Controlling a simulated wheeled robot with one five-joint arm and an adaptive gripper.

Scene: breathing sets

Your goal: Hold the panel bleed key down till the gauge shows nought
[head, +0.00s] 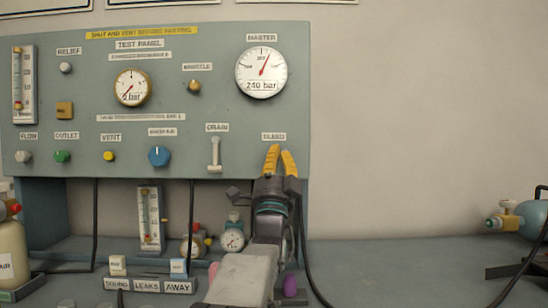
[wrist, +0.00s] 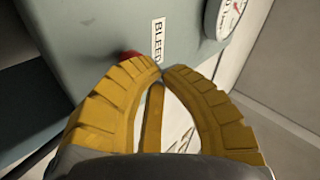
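The grey-green test panel (head: 225,110) fills the left and middle of the head view. Its BLEED label (head: 274,136) is at the lower right; in the wrist view the label (wrist: 158,40) is just beyond my fingertips. A red piece (wrist: 130,55), apparently the bleed key, shows partly behind my left finger; I cannot tell whether it is touched or pressed. My gripper (head: 280,150) is in front of the panel below the label, its yellow fingertips together (wrist: 161,70), with nothing visible between them. The smaller gauge (head: 132,88) reads about 0 bar.
A white DRAIN lever (head: 214,153) and a blue knob (head: 159,156) are left of my gripper. Several small gauges and a flow tube (head: 150,218) stand under the panel. A blue cylinder (head: 530,218) lies at the far right. The bench between is mostly clear, with black hoses.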

